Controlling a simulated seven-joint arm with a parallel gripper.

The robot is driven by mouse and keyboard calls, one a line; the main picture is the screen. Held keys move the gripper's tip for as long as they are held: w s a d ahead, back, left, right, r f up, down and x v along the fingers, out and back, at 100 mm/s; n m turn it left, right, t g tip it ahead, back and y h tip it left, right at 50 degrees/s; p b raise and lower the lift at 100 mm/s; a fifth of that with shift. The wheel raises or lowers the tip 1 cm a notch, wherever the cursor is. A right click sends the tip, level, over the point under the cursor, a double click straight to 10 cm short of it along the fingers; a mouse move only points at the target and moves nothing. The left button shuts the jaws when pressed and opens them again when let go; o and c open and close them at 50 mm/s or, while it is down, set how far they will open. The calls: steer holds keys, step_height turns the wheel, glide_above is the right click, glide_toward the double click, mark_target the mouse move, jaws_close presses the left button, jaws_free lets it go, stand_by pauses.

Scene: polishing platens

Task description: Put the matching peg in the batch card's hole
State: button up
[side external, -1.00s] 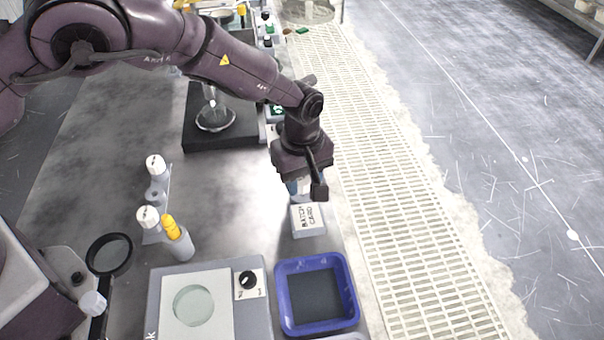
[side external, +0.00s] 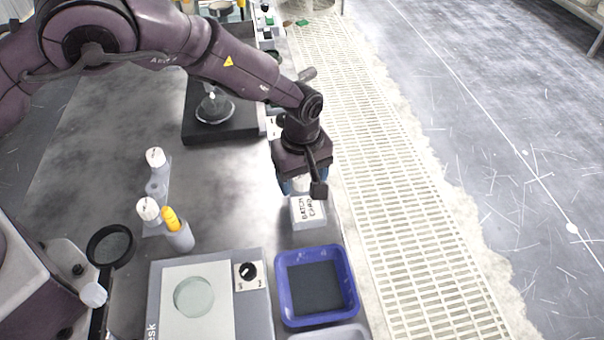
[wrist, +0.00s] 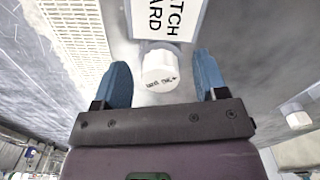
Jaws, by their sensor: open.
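The batch card (side external: 308,212) is a pale block with a white label, near the right edge of the bench. It also shows at the top of the wrist view (wrist: 178,18). My gripper (wrist: 162,76) is open, its two blue fingers on either side of a white-topped peg (wrist: 159,66) with small, hard-to-read lettering. There are visible gaps between the peg and both fingers. The peg stands beside the card's label; its lower end is hidden, so I cannot tell how deep it sits.
Two other white-topped pegs (side external: 155,157) (side external: 148,209) stand in a grey rack at left, beside a yellow-topped item (side external: 170,219). A blue tray (side external: 350,300) and a scale-like device (side external: 165,315) are in front. A black platform (side external: 192,130) stands behind. Bench between is clear.

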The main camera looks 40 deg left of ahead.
mark_target(301, 177)
steer(key=shift+r, duration=0.15)
step_height(301, 177, up, 13)
stand_by(0.4)
steer(key=s+a+r+m+t, duration=0.2)
steer(key=s+a+r+m, duration=0.4)
steer(key=s+a+r, duration=0.3)
steer(key=s+a+r+m+t, duration=0.3)
steer(key=s+a+r+m, duration=0.3)
steer(key=s, duration=1.1)
steer(key=a+r, duration=0.4)
steer(key=a, duration=0.1)
steer(key=shift+a+r+t, duration=0.15)
steer(key=shift+a+t, duration=0.15)
steer(key=shift+a, duration=0.1)
